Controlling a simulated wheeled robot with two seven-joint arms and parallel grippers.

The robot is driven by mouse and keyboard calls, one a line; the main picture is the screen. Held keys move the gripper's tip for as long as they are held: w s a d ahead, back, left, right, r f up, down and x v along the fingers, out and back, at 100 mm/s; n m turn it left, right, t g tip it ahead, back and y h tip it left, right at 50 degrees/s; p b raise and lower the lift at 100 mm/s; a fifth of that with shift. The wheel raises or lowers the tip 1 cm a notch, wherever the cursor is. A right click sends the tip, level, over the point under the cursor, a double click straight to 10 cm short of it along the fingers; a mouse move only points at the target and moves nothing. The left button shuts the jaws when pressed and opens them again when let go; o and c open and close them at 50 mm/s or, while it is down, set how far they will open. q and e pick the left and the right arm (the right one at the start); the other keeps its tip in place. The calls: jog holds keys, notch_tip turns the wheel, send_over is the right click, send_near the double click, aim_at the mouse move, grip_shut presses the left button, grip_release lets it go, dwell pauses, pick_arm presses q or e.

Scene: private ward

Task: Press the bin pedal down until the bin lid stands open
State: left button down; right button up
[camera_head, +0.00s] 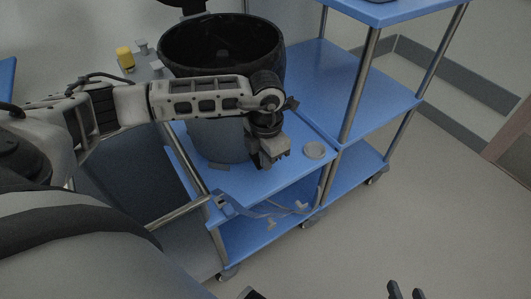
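The grey-blue bin (215,139) stands on the blue cart's upper shelf. Its wide black rim (175,65) is uncovered and I see into its dark inside. A dark piece (185,4) at the top edge behind the bin may be the raised lid; it is cut off. A small grey tab (219,166) at the bin's foot may be the pedal; I cannot be sure. My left arm crosses in front of the bin, and its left gripper (268,162) points down beside the bin's lower right side. Its finger gap is unclear. My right gripper (405,292) shows two separated fingertips at the bottom edge, empty.
A yellow-capped container (125,57) and small grey items stand left of the bin. A taller blue shelf cart (385,100) adjoins on the right. The floor (440,200) at right is clear.

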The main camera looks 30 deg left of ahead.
pick_arm(q)
jog(key=shift+s+f, duration=0.1)
jog(key=shift+f, duration=0.4)
notch_tip(320, 180, up, 5)
jog(key=p, duration=0.3)
jog(key=shift+p, duration=0.3)
jog(key=shift+r, duration=0.1)
